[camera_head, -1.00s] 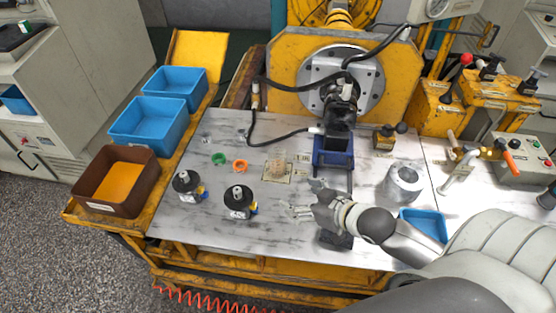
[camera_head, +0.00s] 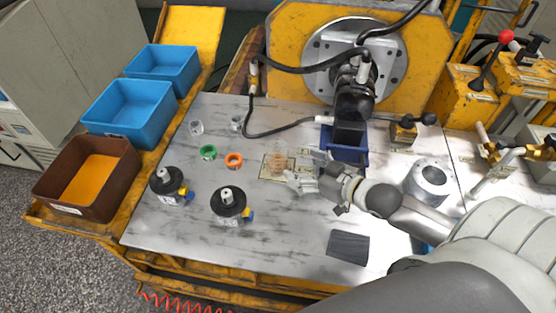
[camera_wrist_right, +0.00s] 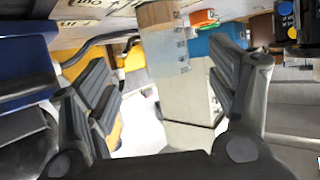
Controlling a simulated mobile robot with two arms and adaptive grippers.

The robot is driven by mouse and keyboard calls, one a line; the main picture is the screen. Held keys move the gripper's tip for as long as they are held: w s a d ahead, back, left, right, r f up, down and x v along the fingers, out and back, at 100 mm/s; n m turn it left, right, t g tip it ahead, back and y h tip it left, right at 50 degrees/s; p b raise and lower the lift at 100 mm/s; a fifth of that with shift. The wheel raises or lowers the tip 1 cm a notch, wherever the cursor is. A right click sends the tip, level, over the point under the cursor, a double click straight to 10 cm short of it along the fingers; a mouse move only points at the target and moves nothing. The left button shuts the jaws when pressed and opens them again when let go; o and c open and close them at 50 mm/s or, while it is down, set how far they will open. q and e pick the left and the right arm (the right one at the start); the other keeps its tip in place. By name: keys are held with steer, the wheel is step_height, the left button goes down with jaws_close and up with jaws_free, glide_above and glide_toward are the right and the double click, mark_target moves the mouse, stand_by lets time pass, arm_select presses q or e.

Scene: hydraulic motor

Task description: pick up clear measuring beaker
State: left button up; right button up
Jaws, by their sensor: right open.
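The clear measuring beaker (camera_head: 277,162) stands upright on a printed card on the metal table. It is see-through, so its outline is faint. My right gripper (camera_head: 301,169) is open just to the right of it, with its fingers pointing left toward it. In the right wrist view the beaker (camera_wrist_right: 165,48), with faint markings, shows ahead between the two spread fingers (camera_wrist_right: 162,68). No finger is seen pressed on it. My left gripper is not in view.
An orange ring (camera_head: 234,160) and a green ring (camera_head: 208,152) lie left of the beaker. Two black-topped motors (camera_head: 230,204) (camera_head: 168,183) stand nearer the front. A blue vise-like block (camera_head: 343,151) is behind my gripper. A dark pad (camera_head: 348,247) lies in front.

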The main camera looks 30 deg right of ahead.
mark_target(286, 161)
steer(key=shift+a+b+x, duration=0.15)
steer(key=shift+x, duration=2.3)
steer(key=shift+a+b+x, duration=0.1)
steer(key=shift+b+x, duration=0.05)
steer(key=shift+x, duration=2.35)
steer(key=shift+s, duration=0.1)
steer(key=c, duration=1.1)
steer(key=shift+r, duration=0.1)
steer(key=shift+c, duration=0.2)
